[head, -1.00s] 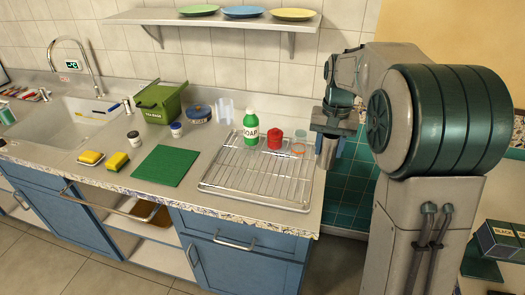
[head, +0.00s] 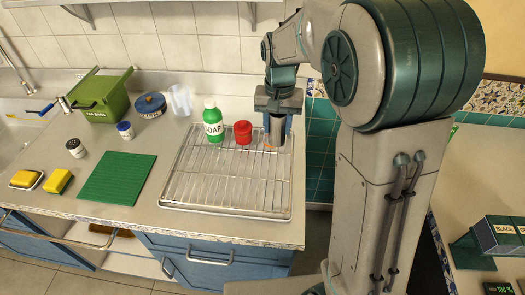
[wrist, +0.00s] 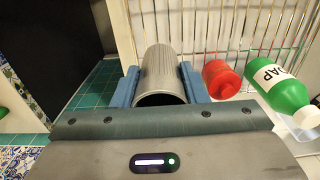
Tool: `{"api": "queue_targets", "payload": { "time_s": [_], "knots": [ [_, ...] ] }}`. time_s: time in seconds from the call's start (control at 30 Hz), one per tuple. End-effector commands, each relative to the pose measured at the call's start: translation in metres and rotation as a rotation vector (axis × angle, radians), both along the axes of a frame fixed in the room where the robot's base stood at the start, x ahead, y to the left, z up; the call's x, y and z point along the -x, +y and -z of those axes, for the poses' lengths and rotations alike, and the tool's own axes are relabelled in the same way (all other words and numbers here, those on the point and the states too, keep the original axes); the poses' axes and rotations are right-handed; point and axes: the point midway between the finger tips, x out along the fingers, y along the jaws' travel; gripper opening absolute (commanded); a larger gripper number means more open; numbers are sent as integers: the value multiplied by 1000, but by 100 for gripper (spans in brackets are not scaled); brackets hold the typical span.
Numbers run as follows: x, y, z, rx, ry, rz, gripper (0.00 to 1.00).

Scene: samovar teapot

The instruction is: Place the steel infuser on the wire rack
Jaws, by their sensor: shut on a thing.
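The steel infuser (head: 277,129) is a grey metal cylinder held upright in my gripper (head: 276,122). The blue fingers are shut on its sides, and it also shows between them in the wrist view (wrist: 164,72). The wire rack (head: 226,188) lies flat on the counter at its right end. In the head view the infuser overlaps the rack's back right corner, just right of a red lidded jar (head: 243,132). I cannot tell whether its lower end touches the rack. In the wrist view the rack's wires (wrist: 232,32) show to the right of the infuser.
A green soap bottle (head: 213,121) stands on the rack's back part, left of the red jar. The rack's front and middle are bare. A green mat (head: 117,178) lies left of the rack. The counter ends just right of the rack.

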Motion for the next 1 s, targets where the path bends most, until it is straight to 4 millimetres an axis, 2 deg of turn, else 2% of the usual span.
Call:
{"api": "queue_targets", "payload": {
  "time_s": [0.1, 0.3, 0.4, 0.63, 1.0],
  "knots": [
    [19, 18, 14, 1, 2, -3, 17],
    [34, 31, 29, 1, 0, 4, 17],
    [36, 32, 35, 1, 0, 7, 17],
    [36, 32, 67, 1, 2, 9, 17],
    [35, 32, 73, 0, -1, 7, 17]
  ]
}}
